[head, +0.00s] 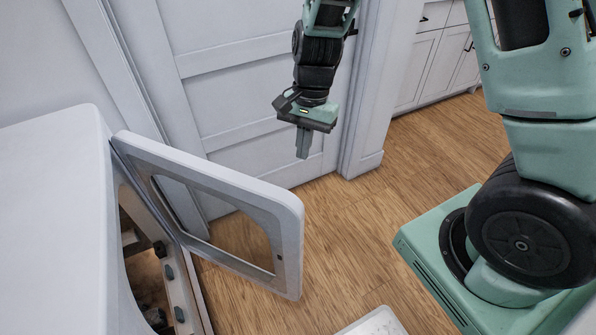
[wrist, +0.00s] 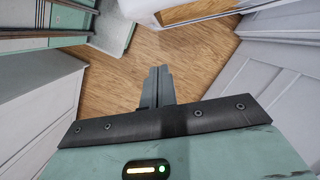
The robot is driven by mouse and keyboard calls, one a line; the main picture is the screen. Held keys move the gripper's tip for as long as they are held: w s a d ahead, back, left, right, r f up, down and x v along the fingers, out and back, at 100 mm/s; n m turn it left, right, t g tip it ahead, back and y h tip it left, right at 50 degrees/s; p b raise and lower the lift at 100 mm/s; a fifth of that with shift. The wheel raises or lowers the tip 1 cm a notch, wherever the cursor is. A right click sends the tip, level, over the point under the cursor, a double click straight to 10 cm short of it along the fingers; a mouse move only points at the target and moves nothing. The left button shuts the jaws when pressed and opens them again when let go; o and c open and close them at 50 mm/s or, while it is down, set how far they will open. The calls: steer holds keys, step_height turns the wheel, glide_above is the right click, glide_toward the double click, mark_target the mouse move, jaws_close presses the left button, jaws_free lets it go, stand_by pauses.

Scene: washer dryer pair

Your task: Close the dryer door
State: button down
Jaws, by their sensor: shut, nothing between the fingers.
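The dryer door (head: 286,236) is white with a window opening in its middle. It stands wide open in the head view, hinged at the front of the white dryer (head: 52,215), and the dark drum opening (head: 145,270) shows behind it. My gripper (head: 303,155) hangs pointing down, above and beyond the door's free edge, apart from it. Its fingers are shut together and empty. In the wrist view the shut fingers (wrist: 158,75) are over the wood floor, and a white panel edge shows at the top.
A white panelled room door (head: 235,75) and its frame stand close behind my gripper. White cabinets (head: 437,60) are at the back right. My green base (head: 500,260) is at the right. Clear wood floor (head: 350,230) lies between the dryer door and my base.

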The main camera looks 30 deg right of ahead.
mark_target(292, 194)
steer(key=shift+s+a+f, duration=0.65)
steer(key=shift+a+f, duration=0.15)
steer(key=shift+f, duration=0.75)
steer(key=shift+s+a+f, duration=0.65)
steer(key=shift+a+f, duration=0.2)
steer(key=shift+f, duration=0.7)
steer(key=shift+s+a+f, duration=0.65)
steer(key=shift+a+f, duration=0.15)
steer(key=shift+f, duration=0.75)
